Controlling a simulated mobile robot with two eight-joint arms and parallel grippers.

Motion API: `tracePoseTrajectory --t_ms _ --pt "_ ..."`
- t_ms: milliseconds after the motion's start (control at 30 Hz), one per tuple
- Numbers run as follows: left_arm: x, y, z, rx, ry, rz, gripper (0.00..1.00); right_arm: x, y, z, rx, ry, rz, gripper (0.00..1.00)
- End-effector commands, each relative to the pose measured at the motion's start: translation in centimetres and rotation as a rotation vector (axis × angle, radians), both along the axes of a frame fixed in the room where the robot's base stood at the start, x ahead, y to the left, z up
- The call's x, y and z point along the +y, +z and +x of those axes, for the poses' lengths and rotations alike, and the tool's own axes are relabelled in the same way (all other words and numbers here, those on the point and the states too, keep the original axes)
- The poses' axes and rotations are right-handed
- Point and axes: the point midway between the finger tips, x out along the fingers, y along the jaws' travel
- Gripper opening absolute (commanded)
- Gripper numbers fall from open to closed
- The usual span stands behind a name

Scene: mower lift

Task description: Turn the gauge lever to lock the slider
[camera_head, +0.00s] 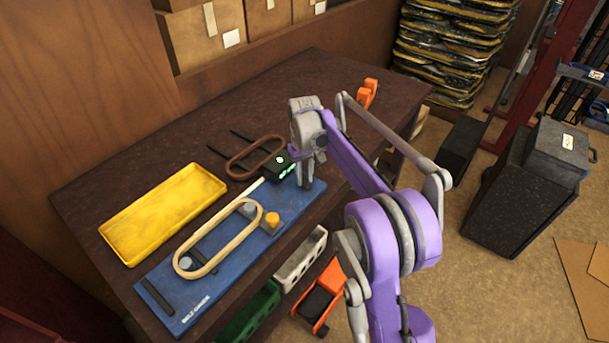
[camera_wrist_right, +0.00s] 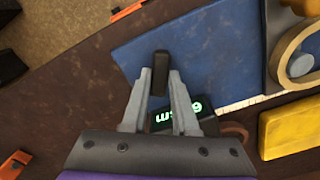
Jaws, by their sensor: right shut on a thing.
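The blue belt gauge board (camera_head: 170,285) lies along the front edge of the dark table and fills the upper middle of the right wrist view (camera_wrist_right: 215,50). A pale belt (camera_head: 190,238) loops around its posts, with a yellow knob (camera_head: 272,219) beside it. A black readout with green digits (camera_head: 282,165) sits at the board's far end; it also shows in the right wrist view (camera_wrist_right: 165,120), partly hidden by a finger. My right gripper (camera_head: 306,178) is shut on the upright black lever (camera_wrist_right: 160,72), gripped between its fingertips (camera_wrist_right: 161,78). My left gripper is not in view.
A yellow tray (camera_head: 165,212) lies left of the board. A brown belt (camera_head: 240,163) lies behind it near two dark rods. An orange tool (camera_head: 367,93) stands at the table's far right. Bins (camera_head: 302,255) sit below the front edge.

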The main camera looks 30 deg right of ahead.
Motion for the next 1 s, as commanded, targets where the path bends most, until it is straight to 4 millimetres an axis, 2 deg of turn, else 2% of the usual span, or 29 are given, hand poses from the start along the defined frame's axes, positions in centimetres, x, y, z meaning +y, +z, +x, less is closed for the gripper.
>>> tracePoseTrajectory --t_ms 700,1000 --pt "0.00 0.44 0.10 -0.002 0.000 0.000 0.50 -0.02 0.06 0.01 0.000 -0.675 0.000 0.00" --pt "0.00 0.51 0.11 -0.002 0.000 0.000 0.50 -0.03 0.06 0.02 0.000 -0.908 0.000 0.00"
